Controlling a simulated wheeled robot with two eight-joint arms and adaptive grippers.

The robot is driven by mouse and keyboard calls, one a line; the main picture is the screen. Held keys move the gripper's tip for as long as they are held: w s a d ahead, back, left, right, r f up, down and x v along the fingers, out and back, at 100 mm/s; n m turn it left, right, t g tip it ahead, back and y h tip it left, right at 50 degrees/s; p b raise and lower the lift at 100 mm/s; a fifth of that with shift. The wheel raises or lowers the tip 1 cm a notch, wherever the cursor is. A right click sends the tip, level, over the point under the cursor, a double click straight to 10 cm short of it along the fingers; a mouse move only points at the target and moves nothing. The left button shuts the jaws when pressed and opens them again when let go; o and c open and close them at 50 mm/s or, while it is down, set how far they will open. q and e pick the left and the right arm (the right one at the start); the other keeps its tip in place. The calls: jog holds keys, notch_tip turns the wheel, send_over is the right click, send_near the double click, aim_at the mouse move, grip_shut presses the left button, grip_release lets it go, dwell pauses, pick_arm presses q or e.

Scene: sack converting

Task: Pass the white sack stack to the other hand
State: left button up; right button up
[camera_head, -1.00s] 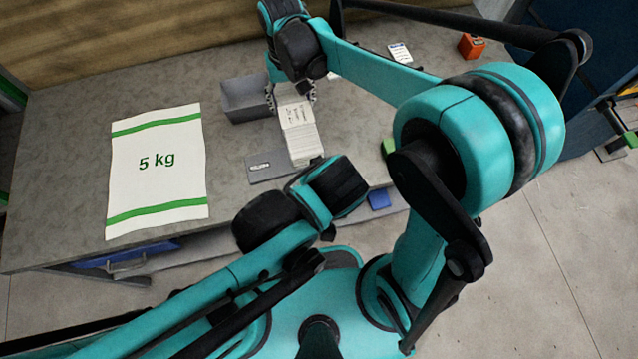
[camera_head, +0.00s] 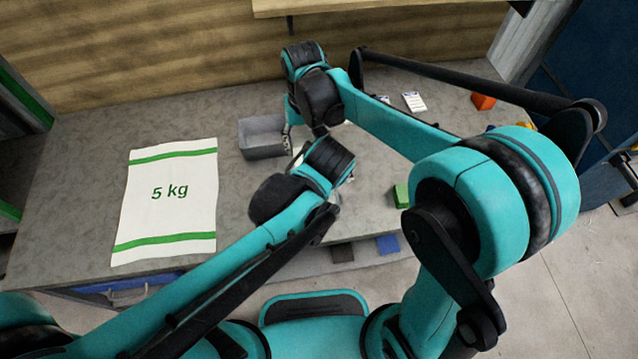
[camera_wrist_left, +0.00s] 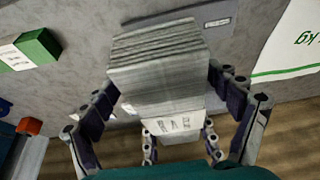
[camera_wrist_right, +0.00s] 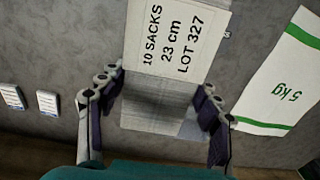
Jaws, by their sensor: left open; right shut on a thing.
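The white sack stack (camera_wrist_left: 158,75) is a thick block of layers with a white label band. In the right wrist view its face (camera_wrist_right: 178,40) reads "10 SACKS 23 cm LOT 327". My right gripper (camera_wrist_right: 160,105) is shut on the stack, one finger on each side. My left gripper (camera_wrist_left: 172,95) is open, its fingers on either side of the stack's near end; I cannot tell whether they touch it. The right gripper's fingers show beyond the stack in the left wrist view. In the head view my wrists hide most of the stack and both fingertip pairs.
A large "5 kg" sack (camera_head: 170,205) lies flat on the grey table (camera_head: 85,150) at the left. A grey bin (camera_head: 262,138) stands close behind the grippers. A green block (camera_head: 401,196), an orange block (camera_head: 483,101) and a white card (camera_head: 414,101) are on the right.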

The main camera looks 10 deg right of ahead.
pick_arm(q)
jog(key=c, duration=1.6)
pick_arm(e)
jog(key=o, duration=1.6)
notch_tip(320, 180, up, 12)
jog(key=s+d+f+t, duration=0.3)
jog(key=s+d+f, duration=0.1)
jog(key=s+d, duration=0.3)
jog(key=s+d+f+m+t, duration=0.1)
jog(key=s+d+f+t, duration=0.3)
jog(key=s+d, duration=0.3)
jog(key=shift+d+f, duration=0.3)
jog(key=shift+d, duration=0.4)
